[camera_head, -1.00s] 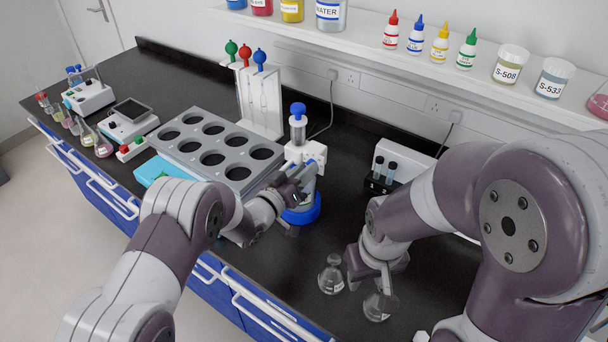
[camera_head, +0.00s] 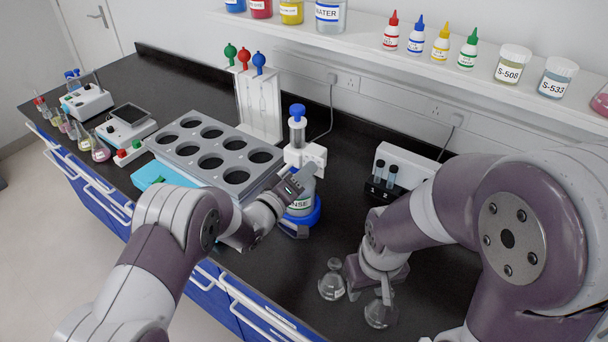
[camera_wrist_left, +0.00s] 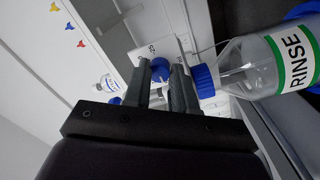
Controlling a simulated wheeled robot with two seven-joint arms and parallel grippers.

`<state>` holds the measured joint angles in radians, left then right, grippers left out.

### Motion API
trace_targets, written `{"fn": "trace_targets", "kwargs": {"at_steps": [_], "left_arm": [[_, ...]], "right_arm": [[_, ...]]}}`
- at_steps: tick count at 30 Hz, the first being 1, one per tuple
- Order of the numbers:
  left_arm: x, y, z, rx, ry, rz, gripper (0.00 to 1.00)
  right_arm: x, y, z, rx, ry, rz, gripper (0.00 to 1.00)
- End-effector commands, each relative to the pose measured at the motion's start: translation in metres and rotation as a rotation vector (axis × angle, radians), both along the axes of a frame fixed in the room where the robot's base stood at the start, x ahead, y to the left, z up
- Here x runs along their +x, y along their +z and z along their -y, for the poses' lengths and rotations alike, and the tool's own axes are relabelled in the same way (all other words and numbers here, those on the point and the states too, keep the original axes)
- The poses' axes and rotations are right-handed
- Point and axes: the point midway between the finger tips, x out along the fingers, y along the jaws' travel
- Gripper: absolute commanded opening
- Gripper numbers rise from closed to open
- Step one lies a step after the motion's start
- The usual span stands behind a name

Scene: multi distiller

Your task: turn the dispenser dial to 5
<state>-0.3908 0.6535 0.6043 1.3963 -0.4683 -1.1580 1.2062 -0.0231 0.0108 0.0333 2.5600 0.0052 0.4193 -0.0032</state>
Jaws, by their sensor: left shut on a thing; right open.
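The dispenser (camera_head: 313,153) has a white head and a blue top knob (camera_head: 297,111). It sits over a RINSE bottle (camera_head: 301,198) in a blue stand; the bottle lies sideways across the left wrist view (camera_wrist_left: 265,68). My left gripper (camera_head: 303,179) is at the front of the white head. In the left wrist view its fingers (camera_wrist_left: 162,82) are shut on the blue dial (camera_wrist_left: 160,67), beside the blue bottle cap (camera_wrist_left: 204,81). The dial is hidden in the head view and its setting cannot be read. My right gripper (camera_head: 372,290) is open, low by a glass flask (camera_head: 380,312).
A second flask (camera_head: 332,283) stands left of my right gripper. A grey rack with round holes (camera_head: 212,158) is left of the dispenser, with a pipette stand (camera_head: 258,105) behind it. A white device with vials (camera_head: 397,168) stands right. Bare black bench (camera_head: 262,262) lies in front.

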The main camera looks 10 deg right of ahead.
Motion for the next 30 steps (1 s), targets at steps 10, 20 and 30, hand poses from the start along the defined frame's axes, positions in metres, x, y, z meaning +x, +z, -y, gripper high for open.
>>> {"fn": "trace_targets", "kwargs": {"at_steps": [10, 20, 30], "left_arm": [[0.0, 0.0, 0.0, -0.002, 0.0, -0.004, 0.0], [0.0, 0.0, 0.0, -0.002, 0.0, -0.002, 0.51], [-0.028, -0.005, -0.032, -0.001, 0.003, -0.002, 0.51]], "right_arm": [[0.0, 0.0, 0.0, 0.0, 0.0, 0.0, 0.43], [0.0, 0.0, 0.0, 0.0, 0.0, 0.0, 0.43], [0.0, -0.014, 0.0, 0.0, 0.0, 0.0, 0.43]]}}
